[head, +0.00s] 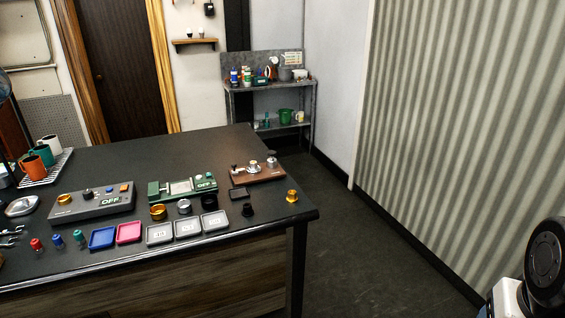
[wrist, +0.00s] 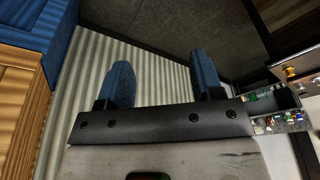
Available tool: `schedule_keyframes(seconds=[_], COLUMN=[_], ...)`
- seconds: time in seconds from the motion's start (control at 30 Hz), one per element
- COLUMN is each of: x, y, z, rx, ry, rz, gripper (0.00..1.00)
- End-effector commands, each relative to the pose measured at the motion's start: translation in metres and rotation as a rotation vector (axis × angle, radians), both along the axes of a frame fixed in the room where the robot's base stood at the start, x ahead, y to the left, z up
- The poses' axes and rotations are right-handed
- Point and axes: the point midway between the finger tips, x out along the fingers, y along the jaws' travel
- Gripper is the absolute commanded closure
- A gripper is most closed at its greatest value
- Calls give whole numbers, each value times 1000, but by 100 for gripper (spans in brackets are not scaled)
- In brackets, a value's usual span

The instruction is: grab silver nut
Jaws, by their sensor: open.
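A small round silver piece (head: 184,206), which looks like the silver nut, sits on the dark table (head: 110,165) between a gold ring (head: 157,212) and a black ring (head: 208,202). It is too small to make out its exact shape. My gripper (wrist: 165,80) shows in the wrist view with its two blue fingers spread and nothing between them. It is away from the table, over the floor near the corrugated wall. In the head view only part of my arm shows at the lower right. I cannot make out the silver nut in the wrist view.
Grey trays (head: 187,228), a pink tray (head: 129,232) and a blue tray (head: 103,238) lie in front of the rings. A green device (head: 182,187) and a grey device (head: 92,204) stand behind. A gold piece (head: 292,196) stands near the right corner. Floor right of the table is clear.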

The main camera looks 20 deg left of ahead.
Motion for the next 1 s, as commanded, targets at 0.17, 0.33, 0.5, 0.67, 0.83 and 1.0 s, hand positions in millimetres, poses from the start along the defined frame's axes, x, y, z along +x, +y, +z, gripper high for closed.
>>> schedule_keyframes(seconds=[0.17,0.33,0.5,0.67,0.83,1.0], x=[17,47,83,119,156,193], y=[6,17,33,50,71,94], z=[9,24,40,53,65,74], rx=[1,8,12,16,23,28], ry=[2,3,4,4,3,2], rz=[37,98,177,253,331,409], gripper=[40,40,40,40,40,40])
